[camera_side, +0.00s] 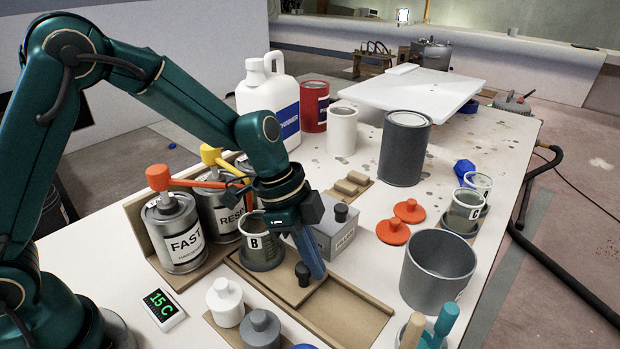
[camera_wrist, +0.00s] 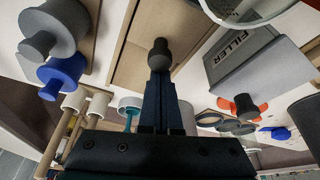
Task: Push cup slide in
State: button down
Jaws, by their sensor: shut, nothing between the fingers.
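The cup slide (camera_side: 275,283) is a flat brown board with a dark knob (camera_side: 302,272), lying in a shallow brown tray on the bench. Cup B (camera_side: 252,253), a grey translucent cup with a "B" label, stands upright at the slide's far end, near the RESIN can (camera_side: 216,205). My gripper (camera_side: 316,272) is shut and empty, pointing down right beside the knob. In the wrist view the closed fingertips (camera_wrist: 160,80) overlap the knob (camera_wrist: 160,54), and the slide (camera_wrist: 135,65) shows behind. I cannot tell whether the fingers touch the knob.
The FAST can (camera_side: 180,240) with its orange tap stands left. The FILLER box (camera_side: 335,238) sits close right of my gripper. White and grey knobbed pieces (camera_side: 225,300) stand in front. The tray's right part (camera_side: 345,315) is empty. A grey pot (camera_side: 437,272) stands right.

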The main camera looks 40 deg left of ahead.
jog(key=shift+a+f, duration=0.15)
jog(key=shift+a, duration=0.15)
jog(key=s+a+r+t, duration=0.1)
jog(key=a+r, duration=0.1)
jog(key=r, duration=0.5)
jog(key=s+a+r+t, duration=0.1)
jog(key=s+r, duration=0.1)
jog(key=r, duration=0.5)
jog(key=s+a+f+n+t+y, duration=0.2)
jog(key=s+a+n, duration=0.5)
jog(key=s+n, duration=0.5)
jog(key=shift+s+f+n+y, duration=0.15)
jog(key=shift+s+n+y, duration=0.1)
jog(key=shift+n+y, duration=0.55)
